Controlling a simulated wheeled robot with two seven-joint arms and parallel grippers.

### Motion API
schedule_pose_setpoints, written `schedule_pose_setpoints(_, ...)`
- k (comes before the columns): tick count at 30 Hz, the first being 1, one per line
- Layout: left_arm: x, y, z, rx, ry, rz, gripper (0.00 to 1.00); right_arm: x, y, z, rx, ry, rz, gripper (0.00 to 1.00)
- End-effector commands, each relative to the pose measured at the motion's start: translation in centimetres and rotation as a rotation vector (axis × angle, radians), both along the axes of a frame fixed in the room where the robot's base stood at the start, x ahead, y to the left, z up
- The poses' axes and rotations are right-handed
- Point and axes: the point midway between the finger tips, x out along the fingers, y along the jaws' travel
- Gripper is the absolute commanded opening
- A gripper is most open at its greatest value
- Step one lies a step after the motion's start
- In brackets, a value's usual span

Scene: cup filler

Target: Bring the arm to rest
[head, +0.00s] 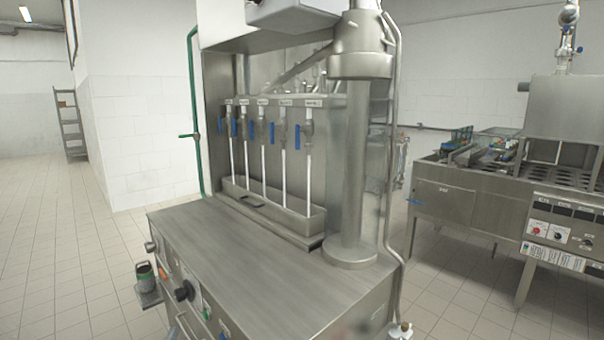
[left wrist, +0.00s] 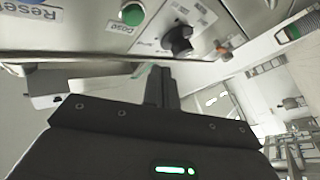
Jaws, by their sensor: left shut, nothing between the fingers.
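My left gripper shows in the left wrist view (left wrist: 161,84) as a dark body with a lit green strip and two dark fingers pressed together. It is shut and empty. The fingers point at the front panel (left wrist: 220,15) of the steel cup filler, just below a black knob (left wrist: 177,40) in that picture. I cannot tell whether they touch the panel. In the head view I cannot make out the left gripper clearly. My right gripper is in neither view.
The steel filler counter (head: 250,262) is bare. Behind it, several blue-handled taps (head: 261,132) stand over a trough (head: 272,208). A round column (head: 351,160) rises at its right. A green button (left wrist: 132,13) sits on the panel. Tiled floor (head: 60,250) is open at left.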

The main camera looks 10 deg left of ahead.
Motion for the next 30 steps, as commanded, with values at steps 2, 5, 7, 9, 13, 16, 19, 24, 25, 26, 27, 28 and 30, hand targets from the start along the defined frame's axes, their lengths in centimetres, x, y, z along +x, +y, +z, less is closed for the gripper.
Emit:
schedule_pose_setpoints(2, -0.2, 0.2, 0.0, 0.0, 0.001, 0.0, 0.0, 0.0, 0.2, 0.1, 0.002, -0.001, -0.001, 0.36)
schedule_pose_setpoints(5, -0.3, 0.2, 0.0, 0.0, 0.0, 0.0, 0.0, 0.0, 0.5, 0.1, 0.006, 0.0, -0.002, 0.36)
schedule_pose_setpoints(7, -0.3, 0.2, 0.0, 0.0, 0.0, 0.0, 0.0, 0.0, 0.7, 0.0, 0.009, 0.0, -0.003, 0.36)
schedule_pose_setpoints(9, -0.3, 0.2, 0.0, 0.0, 0.0, 0.0, 0.0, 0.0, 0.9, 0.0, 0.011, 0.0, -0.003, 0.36)
schedule_pose_setpoints(13, -0.2, 0.2, -0.2, 0.036, 0.013, 0.014, 0.0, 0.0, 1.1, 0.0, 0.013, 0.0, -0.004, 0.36)
schedule_pose_setpoints(16, 0.0, 0.9, -3.2, 0.137, 0.133, 0.064, 0.0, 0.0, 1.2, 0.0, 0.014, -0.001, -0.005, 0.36)
schedule_pose_setpoints(19, -0.5, 0.8, -9.8, 0.231, 0.328, 0.085, 0.0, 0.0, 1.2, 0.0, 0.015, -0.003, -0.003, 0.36)
schedule_pose_setpoints(24, -4.9, -1.1, -22.9, 0.363, 0.688, 0.046, 0.0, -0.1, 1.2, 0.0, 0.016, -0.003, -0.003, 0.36)
schedule_pose_setpoints(25, -6.1, -1.6, -25.0, 0.382, 0.749, 0.031, 0.0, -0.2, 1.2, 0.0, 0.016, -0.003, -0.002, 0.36)
schedule_pose_setpoints(26, -7.3, -2.1, -27.1, 0.402, 0.805, 0.016, 0.0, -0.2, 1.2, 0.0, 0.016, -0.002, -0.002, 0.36)
schedule_pose_setpoints(27, -9.1, -2.9, -29.8, 0.426, 0.88, -0.009, 0.0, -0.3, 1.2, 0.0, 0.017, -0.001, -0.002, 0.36)
schedule_pose_setpoints(28, -10.6, -3.4, -31.7, 0.444, 0.936, -0.028, 0.0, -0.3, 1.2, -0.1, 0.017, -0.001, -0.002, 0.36)
schedule_pose_setpoints(30, -14.3, -4.8, -35.9, 0.482, 1.06, -0.079, 0.0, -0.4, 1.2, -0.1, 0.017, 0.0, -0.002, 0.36)
